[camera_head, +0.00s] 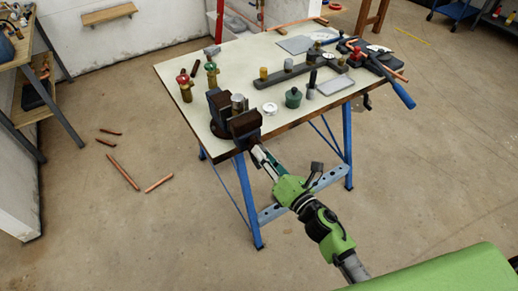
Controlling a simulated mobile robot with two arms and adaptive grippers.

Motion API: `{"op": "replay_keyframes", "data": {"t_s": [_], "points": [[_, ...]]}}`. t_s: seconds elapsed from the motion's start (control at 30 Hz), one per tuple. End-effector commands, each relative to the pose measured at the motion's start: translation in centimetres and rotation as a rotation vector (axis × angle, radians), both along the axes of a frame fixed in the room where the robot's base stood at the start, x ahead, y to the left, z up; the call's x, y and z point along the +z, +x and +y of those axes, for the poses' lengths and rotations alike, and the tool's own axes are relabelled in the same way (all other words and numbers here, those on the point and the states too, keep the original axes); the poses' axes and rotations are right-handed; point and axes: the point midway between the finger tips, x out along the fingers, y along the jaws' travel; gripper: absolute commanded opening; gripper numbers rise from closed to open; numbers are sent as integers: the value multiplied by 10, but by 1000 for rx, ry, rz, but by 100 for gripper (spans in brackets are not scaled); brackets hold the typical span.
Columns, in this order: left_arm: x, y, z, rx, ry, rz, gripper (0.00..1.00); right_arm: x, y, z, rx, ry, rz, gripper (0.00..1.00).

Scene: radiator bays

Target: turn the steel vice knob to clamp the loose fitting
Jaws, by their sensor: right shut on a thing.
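The dark vice (246,124) stands at the front left corner of the workbench. A short steel cylindrical fitting (238,102) stands upright between its jaws; I cannot tell whether both jaws touch it. My right gripper (258,152) reaches up from the lower right to the front of the vice, just off the bench edge. Its fingers are shut on the steel vice knob, which is mostly hidden by them. My left gripper is not in view.
The workbench (190,68) has blue legs. Red-handled valves (184,87) stand left of the vice. A green pot (293,97) and a white disc (270,108) are to its right. A blue-handled tool (402,95) overhangs the right edge. Copper pipes (123,172) lie on the floor.

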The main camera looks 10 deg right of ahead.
Motion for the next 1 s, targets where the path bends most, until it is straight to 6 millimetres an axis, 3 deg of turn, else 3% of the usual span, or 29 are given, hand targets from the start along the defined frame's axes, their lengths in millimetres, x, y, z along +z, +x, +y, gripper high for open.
{"op": "replay_keyframes", "data": {"t_s": [0.5, 1.0], "points": [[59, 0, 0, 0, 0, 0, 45, 4, -1, 0, 0, 1260, 462, 0], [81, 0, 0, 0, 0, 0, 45, -2, -1, 0, -4, 2294, 838, 0]]}}
